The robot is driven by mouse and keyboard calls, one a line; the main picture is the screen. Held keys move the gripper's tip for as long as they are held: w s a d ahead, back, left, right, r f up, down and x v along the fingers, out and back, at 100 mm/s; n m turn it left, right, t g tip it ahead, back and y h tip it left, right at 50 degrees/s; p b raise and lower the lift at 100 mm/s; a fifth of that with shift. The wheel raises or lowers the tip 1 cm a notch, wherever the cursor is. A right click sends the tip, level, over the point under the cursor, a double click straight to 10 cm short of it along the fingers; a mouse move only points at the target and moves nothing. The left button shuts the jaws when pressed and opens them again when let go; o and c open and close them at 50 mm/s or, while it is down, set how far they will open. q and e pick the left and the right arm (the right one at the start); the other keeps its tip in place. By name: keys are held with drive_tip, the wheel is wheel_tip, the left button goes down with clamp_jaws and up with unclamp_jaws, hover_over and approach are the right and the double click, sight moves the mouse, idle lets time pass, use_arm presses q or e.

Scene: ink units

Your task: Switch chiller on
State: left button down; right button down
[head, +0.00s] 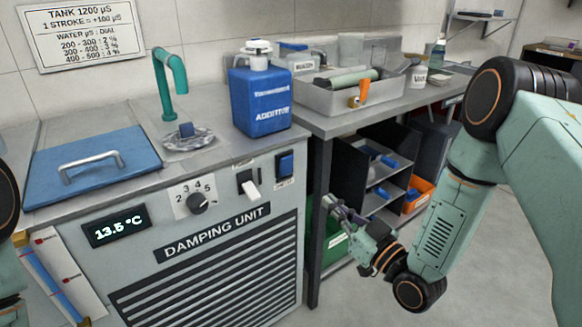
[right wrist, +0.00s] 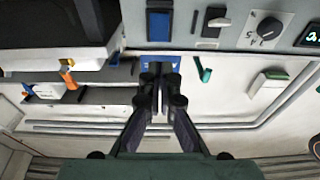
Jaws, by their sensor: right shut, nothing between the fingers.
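The chiller is the grey damping unit (head: 215,222), with a display (head: 117,226) reading 13.5 °C. Its front has a dark knob (head: 197,203), a white lever (head: 252,190) low on a dark plate, and a blue rocker switch (head: 286,165) at the right end. My right gripper (head: 330,204) is shut and empty, right of the panel and lower than the switches in the head view. In the right wrist view its fingertips (right wrist: 160,78) are together, with the blue switch (right wrist: 160,22) and lever (right wrist: 219,20) above them in the picture. My left gripper is out of view.
A blue additive canister (head: 260,97), a teal tap (head: 168,72) and a blue lid (head: 92,163) are on the unit's top. A bench with a grey tray (head: 330,100) stands right, above shelves with an orange bin (head: 418,195). A green bin (head: 334,247) is behind my right gripper.

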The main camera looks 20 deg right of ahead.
drive_tip(key=shift+s+r, duration=0.2)
drive_tip(key=b, duration=0.5)
approach(288, 162)
drive_tip(key=x, duration=0.6)
drive_tip(key=shift+w+a+r, duration=0.1)
drive_tip(key=shift+w+a, duration=0.15)
drive_tip(key=shift+w+r, duration=0.1)
